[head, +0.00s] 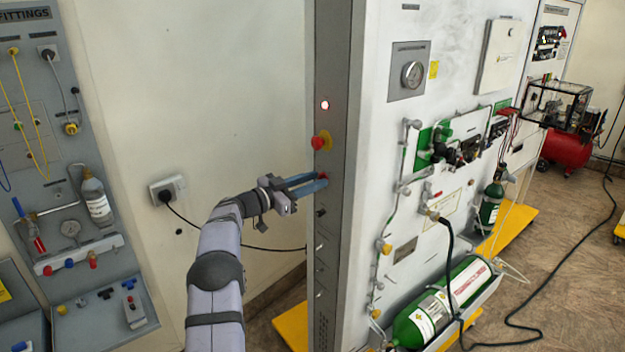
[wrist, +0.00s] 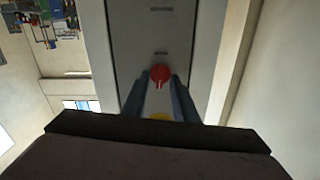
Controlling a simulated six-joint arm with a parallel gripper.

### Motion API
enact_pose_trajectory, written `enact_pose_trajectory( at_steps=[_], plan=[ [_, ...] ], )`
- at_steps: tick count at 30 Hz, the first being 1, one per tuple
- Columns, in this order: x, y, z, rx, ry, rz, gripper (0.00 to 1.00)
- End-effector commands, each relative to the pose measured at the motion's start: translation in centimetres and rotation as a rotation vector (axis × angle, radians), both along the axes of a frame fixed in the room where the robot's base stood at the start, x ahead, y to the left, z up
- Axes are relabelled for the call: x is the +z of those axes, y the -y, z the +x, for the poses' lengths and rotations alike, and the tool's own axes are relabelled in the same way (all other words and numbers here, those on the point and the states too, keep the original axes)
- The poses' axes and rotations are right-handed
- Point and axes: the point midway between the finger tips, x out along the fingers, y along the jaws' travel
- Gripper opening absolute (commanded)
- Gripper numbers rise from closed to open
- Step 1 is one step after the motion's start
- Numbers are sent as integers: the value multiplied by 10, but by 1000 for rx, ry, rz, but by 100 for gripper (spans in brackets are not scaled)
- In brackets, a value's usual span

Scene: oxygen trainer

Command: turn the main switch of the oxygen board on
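The main switch looks to be the red rotary knob (head: 323,176) on the narrow grey side panel of the oxygen board (head: 338,230). In the wrist view the red knob (wrist: 160,73) has a raised handle bar that runs roughly up and down the picture. My gripper (head: 322,180) reaches the panel from the left with its two blue fingers apart. In the wrist view the gripper (wrist: 160,82) has one finger on each side of the knob. Whether the fingers touch the knob, I cannot tell. The knob is partly hidden by the fingers in the head view.
A red mushroom button (head: 318,142) on a yellow plate sits just above the knob, with a lit white lamp (head: 325,105) higher up. Smaller switches (head: 320,212) lie below. A wall socket (head: 167,190) with a plugged cable is left of my arm.

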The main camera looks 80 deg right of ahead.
Motion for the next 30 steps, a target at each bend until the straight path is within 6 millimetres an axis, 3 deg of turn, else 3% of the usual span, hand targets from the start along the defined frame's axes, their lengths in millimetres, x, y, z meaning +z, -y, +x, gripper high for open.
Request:
enact_pose_trajectory(
  at_steps=[4, 8, 20, 30],
  plan=[
    [0, 0, 0, 0, 0, 0, 26],
    [0, 0, 0, 0, 0, 0, 0],
    [-2, 0, 0, 0, 24, -24, 0],
    [-3, -1, 0, 1, 164, -166, 0]
  ],
)
